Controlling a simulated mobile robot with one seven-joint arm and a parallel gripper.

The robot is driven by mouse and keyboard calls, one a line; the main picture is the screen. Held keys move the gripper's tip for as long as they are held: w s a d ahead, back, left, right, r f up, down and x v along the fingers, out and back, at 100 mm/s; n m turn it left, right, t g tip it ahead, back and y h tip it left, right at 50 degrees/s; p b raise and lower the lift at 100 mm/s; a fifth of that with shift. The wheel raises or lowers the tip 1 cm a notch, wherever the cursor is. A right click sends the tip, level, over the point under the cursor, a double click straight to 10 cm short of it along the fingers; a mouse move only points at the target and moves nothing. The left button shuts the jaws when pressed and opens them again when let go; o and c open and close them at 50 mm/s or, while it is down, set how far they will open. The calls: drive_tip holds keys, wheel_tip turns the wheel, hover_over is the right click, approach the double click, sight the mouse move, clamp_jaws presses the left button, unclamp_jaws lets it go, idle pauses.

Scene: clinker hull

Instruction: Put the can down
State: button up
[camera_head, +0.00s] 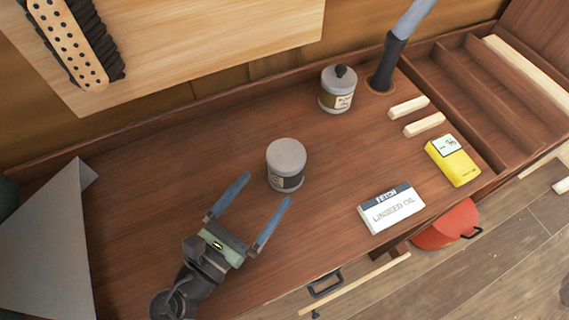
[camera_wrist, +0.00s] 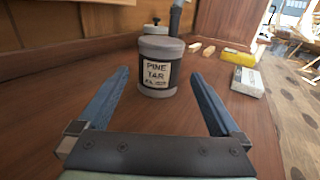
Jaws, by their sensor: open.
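The can (camera_head: 286,163) stands upright on the wooden bench top, with a grey lid and a dark band. In the wrist view the can (camera_wrist: 160,68) shows a "PINE TAR" label and stands just beyond the fingertips. My gripper (camera_head: 264,192) is open and empty, its two blue fingers pointing at the can from the lower left. In the wrist view my gripper (camera_wrist: 161,75) has one finger on each side, with clear space between them and the can.
A second labelled tin (camera_head: 338,89) with a dark knob stands behind. A linseed oil box (camera_head: 391,207), a yellow meter (camera_head: 453,160) and two pale wood blocks (camera_head: 416,116) lie to the right. A dark post (camera_head: 388,66) rises at the back.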

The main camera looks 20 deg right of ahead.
sight(275, 177)
drive_tip(key=x, duration=0.3)
drive_tip(key=shift+w+d, duration=0.2)
drive_tip(key=shift+d, duration=0.05)
drive_tip(key=shift+x, duration=2.65)
drive_tip(key=shift+r, duration=0.2)
drive_tip(key=c, duration=1.6)
drive_tip(key=shift+r+p, duration=0.1)
drive_tip(key=shift+p, duration=0.2)
